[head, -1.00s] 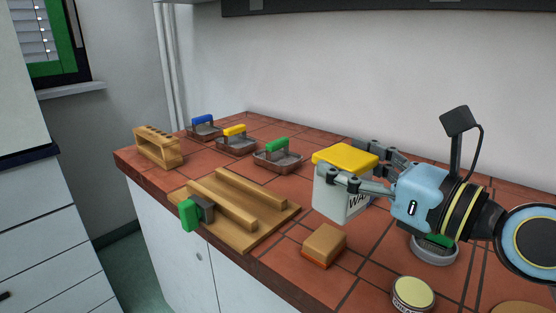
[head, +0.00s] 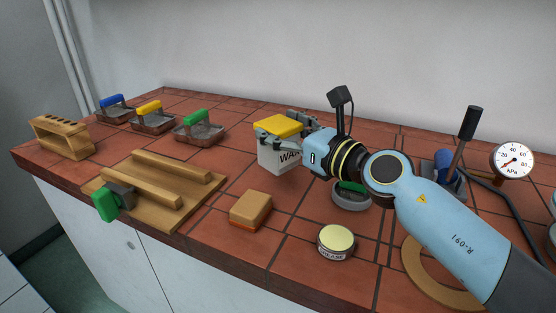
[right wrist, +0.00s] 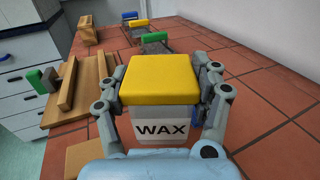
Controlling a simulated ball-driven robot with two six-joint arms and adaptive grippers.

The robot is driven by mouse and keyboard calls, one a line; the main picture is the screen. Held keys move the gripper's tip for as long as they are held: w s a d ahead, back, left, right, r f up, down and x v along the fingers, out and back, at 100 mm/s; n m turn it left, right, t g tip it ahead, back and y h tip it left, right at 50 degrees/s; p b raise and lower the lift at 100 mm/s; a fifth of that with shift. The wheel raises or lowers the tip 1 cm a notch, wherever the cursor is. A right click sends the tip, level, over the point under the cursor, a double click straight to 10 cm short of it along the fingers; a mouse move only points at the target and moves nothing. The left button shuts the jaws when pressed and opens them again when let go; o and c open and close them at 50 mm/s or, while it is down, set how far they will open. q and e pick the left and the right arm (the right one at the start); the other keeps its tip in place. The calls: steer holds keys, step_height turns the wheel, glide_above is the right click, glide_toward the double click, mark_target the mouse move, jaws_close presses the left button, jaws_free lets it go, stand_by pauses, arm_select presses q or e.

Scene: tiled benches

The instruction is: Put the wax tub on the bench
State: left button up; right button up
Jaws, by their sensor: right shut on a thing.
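The wax tub (head: 279,155) is a white box with a yellow lid and the label WAX. My right gripper (head: 283,134) is shut on it, with a finger on each side. In the right wrist view the tub (right wrist: 162,130) stands upright between the two fingers of my right gripper (right wrist: 165,100). In the head view the tub is over the red-tiled bench (head: 235,175), near its middle. I cannot tell whether its base touches the tiles. My left gripper is not in view.
A brush block (head: 250,210) and a grease tin (head: 336,241) are in front of the tub. A wooden board with rails (head: 160,195) lies left. Trays with blue, yellow and green (head: 199,128) handles stand behind left. A pressure gauge (head: 512,161) is at right.

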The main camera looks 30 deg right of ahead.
steer(key=shift+w+f, duration=0.2)
steer(key=shift+w, duration=0.2)
steer(key=shift+f, duration=0.2)
step_height(320, 180, down, 4)
steer(key=b, duration=0.3)
steer(key=shift+r, duration=0.25)
steer(key=o, duration=0.8)
steer(key=shift+f, duration=0.25)
steer(key=shift+o, duration=1.4)
steer(key=shift+r, duration=0.1)
